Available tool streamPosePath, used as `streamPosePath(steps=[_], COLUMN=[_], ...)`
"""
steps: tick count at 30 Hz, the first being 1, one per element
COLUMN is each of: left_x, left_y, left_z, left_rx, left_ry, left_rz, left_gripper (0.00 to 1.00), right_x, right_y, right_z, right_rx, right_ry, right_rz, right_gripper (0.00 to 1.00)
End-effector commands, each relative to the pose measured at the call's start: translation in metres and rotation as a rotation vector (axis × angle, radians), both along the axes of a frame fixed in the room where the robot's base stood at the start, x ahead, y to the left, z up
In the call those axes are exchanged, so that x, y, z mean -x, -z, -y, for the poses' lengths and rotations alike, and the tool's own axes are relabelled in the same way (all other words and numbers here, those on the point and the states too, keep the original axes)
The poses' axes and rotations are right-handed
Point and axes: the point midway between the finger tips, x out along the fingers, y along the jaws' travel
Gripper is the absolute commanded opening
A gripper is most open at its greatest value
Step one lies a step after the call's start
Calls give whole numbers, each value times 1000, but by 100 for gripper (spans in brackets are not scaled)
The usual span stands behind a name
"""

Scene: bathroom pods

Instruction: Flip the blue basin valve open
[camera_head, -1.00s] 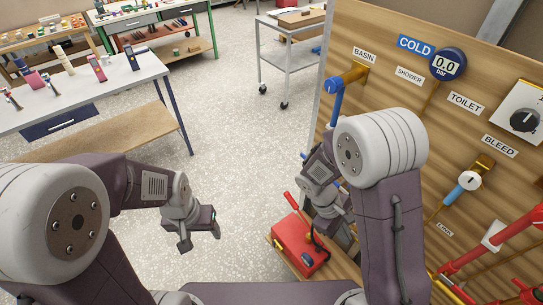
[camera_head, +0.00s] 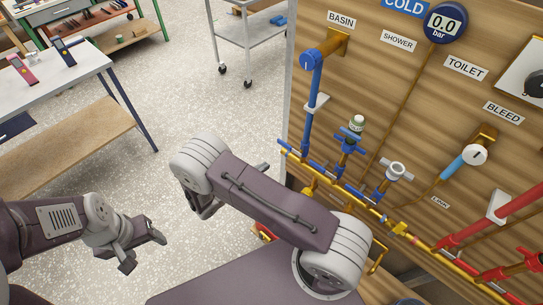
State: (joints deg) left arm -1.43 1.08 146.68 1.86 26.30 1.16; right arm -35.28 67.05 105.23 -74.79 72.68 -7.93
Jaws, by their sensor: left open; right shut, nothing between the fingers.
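The BASIN label (camera_head: 342,19) is at the upper left of the wooden panel. Beside it a brass outlet (camera_head: 336,43) meets a blue round fitting (camera_head: 312,60). A blue pipe (camera_head: 313,100) drops from it to a yellow pipe run. Blue lever-like parts (camera_head: 291,150) show at the pipe's foot; I cannot tell whether they are the basin valve's handle or how it is set. My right gripper (camera_head: 203,209) is shut and empty, partly hidden by its arm, left of the panel. My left gripper (camera_head: 146,251) is open and empty over the floor, far from the pipes.
A green-capped blue fitting (camera_head: 350,138) and a white-ended blue fitting (camera_head: 389,182) stand along the yellow pipe (camera_head: 367,203). A gauge (camera_head: 446,22) reads 0.0 bar. A white table (camera_head: 78,83) stands at left and a metal cart (camera_head: 240,38) behind. Speckled floor between is clear.

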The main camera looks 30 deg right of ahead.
Motion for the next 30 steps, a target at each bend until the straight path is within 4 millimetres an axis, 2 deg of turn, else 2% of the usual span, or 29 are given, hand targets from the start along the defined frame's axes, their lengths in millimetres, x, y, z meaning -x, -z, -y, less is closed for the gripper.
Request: streamPosePath(steps=[13,14,15,19,24,30], left_x=[0,0,0,0,0,0], left_y=[-14,-17,-24,-31,-34,-33], left_z=[0,0,0,0,0,0], left_rx=[0,0,0,0,0,0], left_ry=[0,0,0,0,0,0], left_rz=[0,0,0,0,0,0], left_gripper=[64,64,64,64,64,64], right_x=[-32,-34,-34,-34,-33,-33], right_y=[29,26,14,-2,-10,-9], right_z=[82,84,82,81,81,81], right_rx=[-1,-2,-2,-3,-2,-2], right_ry=[6,4,1,1,0,1], right_rz=[-2,0,2,1,0,0], right_gripper=[0,0,0,0,0,0])
